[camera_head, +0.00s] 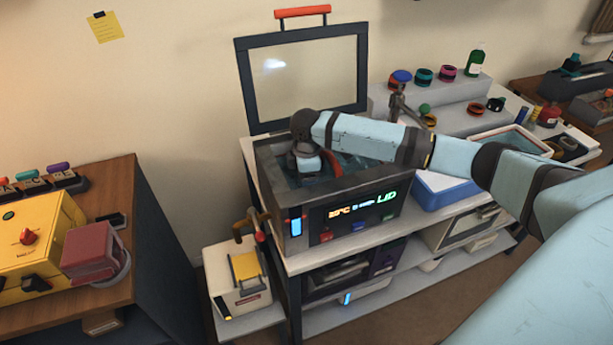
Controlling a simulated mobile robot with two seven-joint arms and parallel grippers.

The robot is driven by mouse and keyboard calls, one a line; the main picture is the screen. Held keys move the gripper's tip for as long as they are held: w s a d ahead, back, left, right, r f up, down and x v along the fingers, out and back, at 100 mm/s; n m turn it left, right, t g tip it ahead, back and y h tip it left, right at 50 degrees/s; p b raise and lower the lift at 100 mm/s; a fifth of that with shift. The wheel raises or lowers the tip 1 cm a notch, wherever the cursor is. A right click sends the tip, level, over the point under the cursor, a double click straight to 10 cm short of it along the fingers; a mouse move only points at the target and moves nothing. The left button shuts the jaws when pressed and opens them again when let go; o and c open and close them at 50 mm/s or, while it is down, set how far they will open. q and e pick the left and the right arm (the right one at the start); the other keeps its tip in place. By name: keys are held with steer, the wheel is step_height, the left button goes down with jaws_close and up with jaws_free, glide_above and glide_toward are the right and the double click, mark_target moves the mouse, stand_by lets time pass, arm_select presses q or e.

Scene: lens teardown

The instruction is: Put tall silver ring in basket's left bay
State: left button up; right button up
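My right arm comes in from the right, and its gripper (306,172) points down into the open tank of a dark cleaner (350,218). The fingertips are hidden, so I cannot tell whether they are open or shut, or on what. A red curved part (331,163) shows beside the gripper in the tank; I cannot tell if it belongs to the basket. The basket and its left bay cannot be made out clearly behind my gripper and arm. I cannot pick out a tall silver ring. My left gripper is not in view.
The cleaner's raised lid (302,78) stands behind the tank. A blue tray (446,190) is right of it, partly behind my arm. Several coloured rings and a green bottle (475,62) stand on a grey step (440,100). A yellow box (35,240) sits on the left desk.

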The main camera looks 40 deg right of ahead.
steer(key=o, duration=0.9)
steer(key=shift+f, duration=0.15)
step_height(320, 180, up, 12)
steer(key=shift+r, duration=0.2)
steer(key=shift+f, duration=0.1)
